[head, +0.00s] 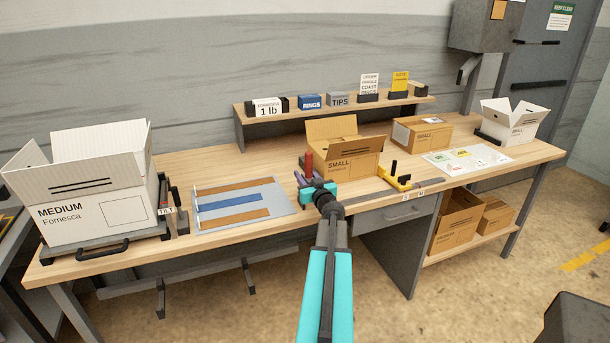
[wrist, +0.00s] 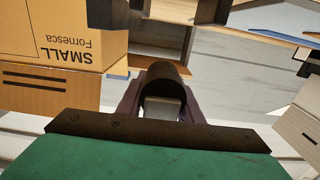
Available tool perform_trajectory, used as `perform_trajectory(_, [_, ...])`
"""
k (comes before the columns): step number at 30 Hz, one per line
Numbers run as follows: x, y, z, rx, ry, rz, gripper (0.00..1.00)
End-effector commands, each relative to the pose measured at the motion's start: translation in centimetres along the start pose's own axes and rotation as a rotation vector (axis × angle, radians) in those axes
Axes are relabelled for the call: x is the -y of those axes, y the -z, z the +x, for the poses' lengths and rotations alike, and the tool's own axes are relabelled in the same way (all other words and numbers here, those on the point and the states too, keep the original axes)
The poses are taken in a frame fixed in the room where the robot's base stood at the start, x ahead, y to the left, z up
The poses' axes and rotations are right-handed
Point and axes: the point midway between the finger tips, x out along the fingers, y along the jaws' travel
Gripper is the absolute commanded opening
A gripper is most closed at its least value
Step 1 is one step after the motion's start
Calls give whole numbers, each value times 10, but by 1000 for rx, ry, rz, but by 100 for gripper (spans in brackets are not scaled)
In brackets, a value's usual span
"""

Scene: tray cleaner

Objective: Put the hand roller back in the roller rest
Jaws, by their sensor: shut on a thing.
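My gripper (head: 308,184) is over the front middle of the bench, left of the small open box. Its purple fingers are closed around a dark red-brown cylinder (head: 308,162), which stands up from them and looks like the hand roller's handle. In the wrist view the rounded dark end of this held piece (wrist: 166,72) shows between the fingers. The rest of the roller is hidden by my gripper. A yellow holder with black uprights (head: 402,184) sits at the bench's front edge to the right; I cannot tell if it is the roller rest.
The open small box (head: 352,166) stands just right of my gripper. A grey mat with blue and brown strips (head: 285,207) lies to the left, beyond it a medium box (head: 95,213). A sheet with labels (head: 465,158) lies right. A raised shelf (head: 300,117) runs behind.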

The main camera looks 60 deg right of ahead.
Motion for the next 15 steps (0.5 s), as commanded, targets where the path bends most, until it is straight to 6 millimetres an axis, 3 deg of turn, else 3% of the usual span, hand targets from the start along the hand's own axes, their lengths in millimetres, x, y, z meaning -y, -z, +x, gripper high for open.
perform_trajectory(2, [0,4,0,-1,0,2,10])
perform_trajectory(15, [1,-30,0,-1,2,1,10])
